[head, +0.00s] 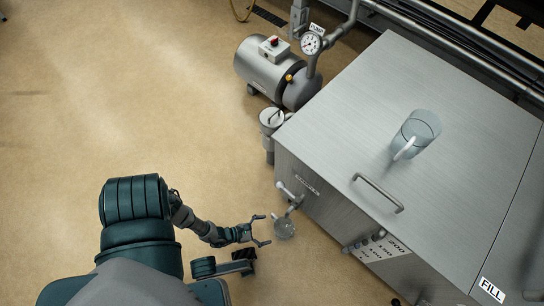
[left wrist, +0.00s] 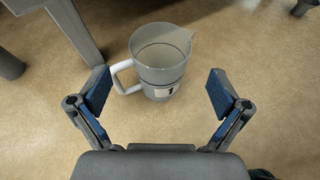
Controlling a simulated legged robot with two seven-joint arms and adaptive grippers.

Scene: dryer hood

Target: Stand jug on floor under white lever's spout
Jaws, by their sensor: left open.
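A pale lever (head: 284,188) sits on the tap at that corner. I cannot tell whether the jug is exactly under the spout. My right gripper is not in view.
A second clear jug with a white handle (head: 417,130) stands on the steel cabinet top (head: 350,95). A pump (head: 275,68) with a gauge is behind the cabinet's left side. More fittings (head: 360,242) stick out along the front. The floor at left (head: 90,110) is clear.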

